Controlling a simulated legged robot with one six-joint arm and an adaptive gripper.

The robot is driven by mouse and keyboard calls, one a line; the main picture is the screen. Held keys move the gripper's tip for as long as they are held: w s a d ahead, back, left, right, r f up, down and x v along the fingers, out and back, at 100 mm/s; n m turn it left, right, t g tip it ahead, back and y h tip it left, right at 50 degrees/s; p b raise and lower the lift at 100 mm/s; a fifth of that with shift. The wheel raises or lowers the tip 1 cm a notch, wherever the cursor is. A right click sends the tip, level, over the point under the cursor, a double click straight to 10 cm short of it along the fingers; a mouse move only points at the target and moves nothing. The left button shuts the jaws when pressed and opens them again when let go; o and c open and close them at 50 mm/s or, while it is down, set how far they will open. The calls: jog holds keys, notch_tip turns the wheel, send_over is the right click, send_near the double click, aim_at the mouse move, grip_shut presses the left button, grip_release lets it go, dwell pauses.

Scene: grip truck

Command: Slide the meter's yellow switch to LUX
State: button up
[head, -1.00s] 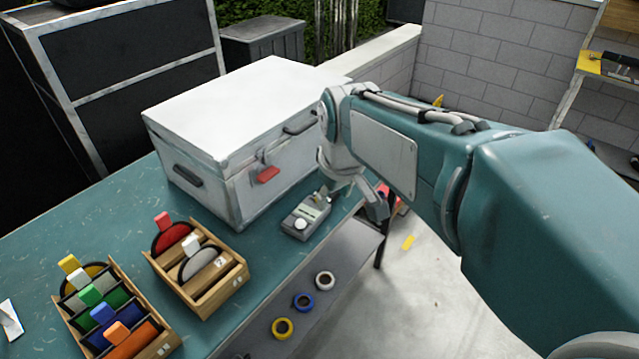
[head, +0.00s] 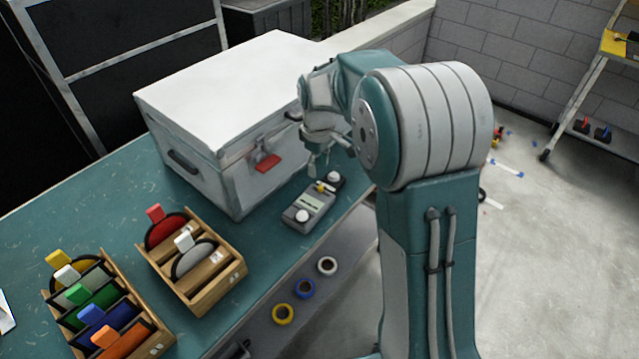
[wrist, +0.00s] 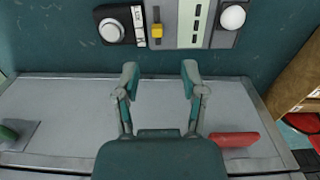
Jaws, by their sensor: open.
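The grey meter (head: 309,207) lies on the teal table in front of the metal case. In the wrist view the meter (wrist: 218,38) runs along the top edge. Its yellow switch (wrist: 157,31) sits in a vertical slot, at the slot's lower part in that picture. The switch also shows small in the head view (head: 320,188). The LUX label (wrist: 137,14) is left of the slot, near its upper part, with a second label below it. My gripper (wrist: 160,78) is open and empty, with its fingertips apart from the meter, below the switch in the wrist picture.
The white-topped metal case (head: 240,90) with a red latch (head: 268,163) stands close behind the meter. Two wooden racks (head: 197,262) of coloured pieces are to the left. Several tape rolls (head: 305,288) are at the table's front side. Bare table (head: 265,255) lies between rack and meter.

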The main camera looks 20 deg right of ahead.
aim_at(320, 187)
jog(key=f, duration=0.7)
jog(key=shift+d+f, duration=0.15)
jog(key=shift+d, duration=0.2)
jog(key=shift+a, duration=0.1)
jog(key=shift+a, duration=0.1)
